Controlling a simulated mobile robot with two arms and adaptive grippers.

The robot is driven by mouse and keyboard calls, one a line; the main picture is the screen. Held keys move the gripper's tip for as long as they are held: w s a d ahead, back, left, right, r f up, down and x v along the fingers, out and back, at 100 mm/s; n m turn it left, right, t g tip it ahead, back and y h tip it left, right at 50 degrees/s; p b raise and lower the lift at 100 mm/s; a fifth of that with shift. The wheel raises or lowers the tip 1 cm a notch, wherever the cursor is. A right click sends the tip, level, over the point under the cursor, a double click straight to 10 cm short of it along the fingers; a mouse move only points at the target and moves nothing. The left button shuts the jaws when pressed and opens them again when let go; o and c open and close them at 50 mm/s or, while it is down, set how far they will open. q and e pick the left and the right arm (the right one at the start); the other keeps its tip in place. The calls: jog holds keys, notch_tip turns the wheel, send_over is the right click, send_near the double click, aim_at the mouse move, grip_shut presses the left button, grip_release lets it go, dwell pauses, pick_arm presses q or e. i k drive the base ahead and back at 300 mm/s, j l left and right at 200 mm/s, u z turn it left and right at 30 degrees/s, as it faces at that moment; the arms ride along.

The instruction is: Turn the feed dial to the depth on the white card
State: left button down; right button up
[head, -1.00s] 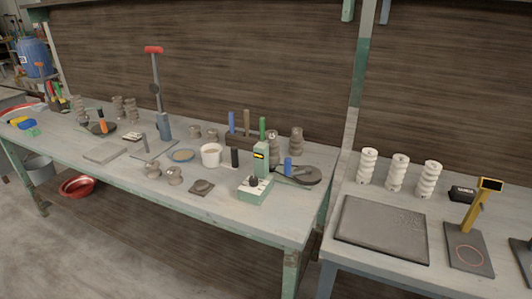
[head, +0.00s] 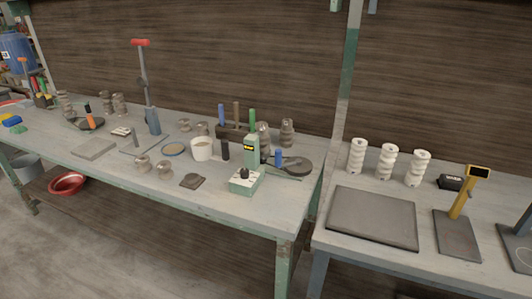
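A small green machine (head: 245,180) stands near the front right edge of the long left bench. It has a pale top face with a black knob (head: 244,174) on it, which looks like the feed dial. A green upright with a small yellow-and-black label (head: 249,149) rises behind the knob. The knob's setting is too small to read. I cannot make out for certain a white card with a depth; a small pale piece (head: 121,131) lies further left on the bench. Neither of my grippers is in view.
A white tub (head: 203,149), a black cylinder (head: 225,150) and a dark pan (head: 293,166) stand close around the machine. A dark flat piece (head: 192,181) lies left of it. The right bench holds a grey slab (head: 373,218) and white ribbed cylinders (head: 388,162).

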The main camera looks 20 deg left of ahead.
aim_at(244, 174)
jog(key=i+j+u, duration=0.15)
jog(key=j+u, duration=0.25)
jog(key=i+j+u, duration=0.15)
jog(key=u, duration=0.3)
jog(key=i+j+u, duration=0.2)
jog(key=u, duration=0.2)
jog(key=i+j+u, duration=0.1)
jog(key=i+j, duration=0.15)
jog(key=i, duration=0.2)
jog(key=i+j+u, duration=0.1)
jog(key=i+j, duration=0.15)
jog(key=i, duration=0.2)
